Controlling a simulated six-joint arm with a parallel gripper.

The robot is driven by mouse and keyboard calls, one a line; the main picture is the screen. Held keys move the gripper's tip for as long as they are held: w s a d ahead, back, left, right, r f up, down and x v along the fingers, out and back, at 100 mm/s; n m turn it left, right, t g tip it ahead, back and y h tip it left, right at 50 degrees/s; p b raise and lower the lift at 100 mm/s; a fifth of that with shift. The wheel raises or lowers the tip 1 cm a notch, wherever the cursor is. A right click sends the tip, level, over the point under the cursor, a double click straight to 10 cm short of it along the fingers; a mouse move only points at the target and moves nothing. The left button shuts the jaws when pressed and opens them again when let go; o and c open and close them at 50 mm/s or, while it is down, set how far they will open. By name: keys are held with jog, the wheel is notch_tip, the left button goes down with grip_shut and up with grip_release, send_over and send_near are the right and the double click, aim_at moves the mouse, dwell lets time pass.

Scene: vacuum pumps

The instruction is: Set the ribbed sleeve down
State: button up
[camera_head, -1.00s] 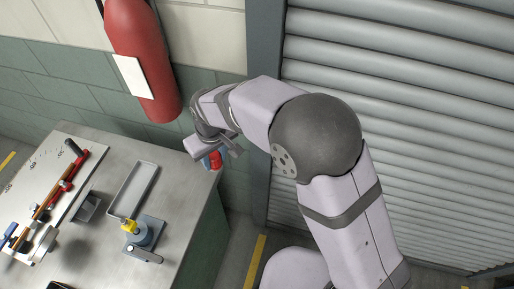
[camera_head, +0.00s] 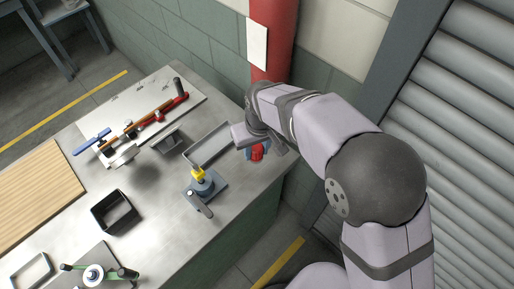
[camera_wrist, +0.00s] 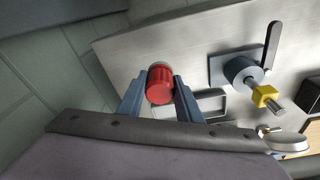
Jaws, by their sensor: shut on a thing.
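The ribbed sleeve appears to be the red cylinder (camera_wrist: 160,86) in the wrist view, held upright-looking between my fingers. My gripper (camera_wrist: 158,90) is shut on it, a finger on each side. In the head view my gripper (camera_head: 258,152) is by the right edge of the grey bench, with the red sleeve (camera_head: 257,154) below my wrist, partly hidden. Whether the sleeve touches the bench cannot be told. A shallow grey tray (camera_head: 191,161) lies just left of my gripper.
A grey-blue fixture (camera_head: 213,188) with a yellow part stands in front of the tray. A black bin (camera_head: 115,212), a wooden board (camera_head: 40,185) and a white tool board (camera_head: 105,103) lie further left. Bare bench (camera_head: 160,245) lies between bin and front edge.

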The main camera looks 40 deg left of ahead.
jog(key=shift+f+b, duration=1.6)
jog(key=shift+f, duration=0.9)
jog(key=shift+f, duration=0.2)
jog(key=shift+f+b, duration=0.4)
jog(key=shift+f, duration=0.15)
jog(key=shift+f, duration=0.25)
jog(key=o, duration=1.2)
jog(key=shift+o, duration=0.2)
jog(key=shift+s+d+r+b, duration=0.15)
jog(key=shift+r+b, duration=0.25)
jog(key=shift+r, duration=0.8)
jog(key=shift+d+r+b, duration=0.2)
jog(key=shift+r+b, duration=0.25)
jog(key=shift+r, duration=0.8)
jog(key=shift+s+d+r+b, duration=0.15)
jog(key=shift+r+b, duration=0.25)
jog(key=shift+r, duration=0.8)
jog(key=shift+w, duration=0.1)
